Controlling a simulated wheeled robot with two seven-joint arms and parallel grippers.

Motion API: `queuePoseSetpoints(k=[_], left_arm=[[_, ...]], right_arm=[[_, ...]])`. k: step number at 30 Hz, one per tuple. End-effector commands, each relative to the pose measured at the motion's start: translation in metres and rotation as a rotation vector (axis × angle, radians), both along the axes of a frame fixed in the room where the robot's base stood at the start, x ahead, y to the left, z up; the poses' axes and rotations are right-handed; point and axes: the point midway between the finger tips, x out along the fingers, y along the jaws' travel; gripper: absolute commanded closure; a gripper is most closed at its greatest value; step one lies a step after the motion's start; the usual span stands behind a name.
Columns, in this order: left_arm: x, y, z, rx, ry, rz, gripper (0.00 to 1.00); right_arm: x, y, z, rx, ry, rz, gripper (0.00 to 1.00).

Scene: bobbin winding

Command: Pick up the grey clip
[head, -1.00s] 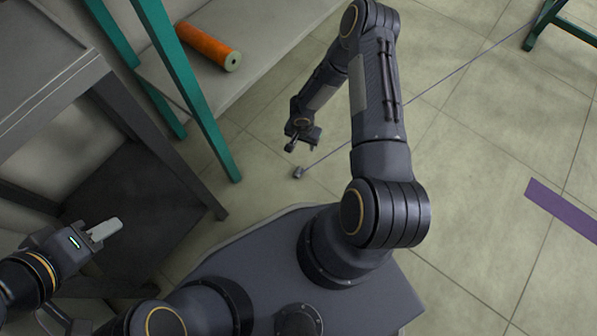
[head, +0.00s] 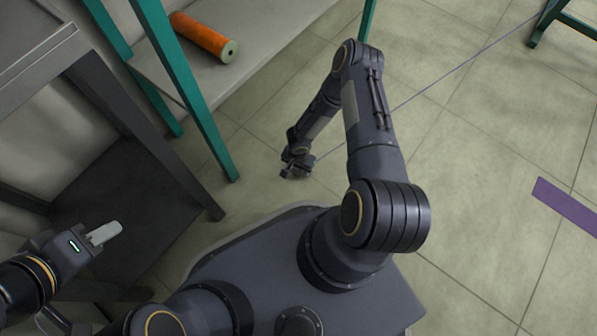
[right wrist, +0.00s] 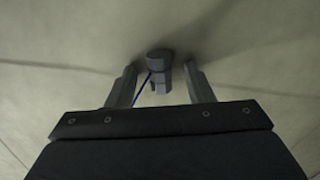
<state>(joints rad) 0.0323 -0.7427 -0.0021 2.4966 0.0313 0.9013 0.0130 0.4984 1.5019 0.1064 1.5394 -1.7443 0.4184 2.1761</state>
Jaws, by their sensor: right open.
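The grey clip (right wrist: 159,63) is a small dark grey block on the floor in the right wrist view, with a dark blue thread running from it. My right gripper (right wrist: 161,84) is open, with one finger on each side of the clip and visible gaps to it. In the head view my right gripper (head: 296,171) is low over the floor, and the clip is mostly hidden or not distinguishable from it. My left gripper (head: 105,232) is at the lower left, far from the clip. Its pale fingers are seen edge-on, so its opening is unclear.
An orange spool (head: 204,37) lies on a pale shelf (head: 262,64) with green legs. A grey table (head: 37,62) stands at the left. A thin thread (head: 455,73) stretches towards a green stand (head: 548,22). A purple strip (head: 566,207) lies on the otherwise open floor at the right.

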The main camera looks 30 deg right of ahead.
Motion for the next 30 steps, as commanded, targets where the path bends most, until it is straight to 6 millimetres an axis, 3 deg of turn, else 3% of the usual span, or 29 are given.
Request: queuePoseSetpoints(k=[4,14,24,30], left_arm=[[0.0,0.0,0.001,0.0,0.0,0.0,0.64],[0.0,0.0,0.001,0.0,0.0,0.0,0.64],[0.0,0.0,0.002,0.0,0.0,0.0,0.64],[0.0,0.0,0.01,0.0,0.0,0.0,0.64]], right_arm=[[0.0,0.0,0.002,0.001,-0.001,0.0,0.55],[0.0,0.0,0.002,0.001,-0.001,0.001,0.99],[0.0,0.0,0.003,0.001,-0.001,0.001,1.0],[0.001,0.0,0.018,0.0,-0.001,0.002,1.0]])
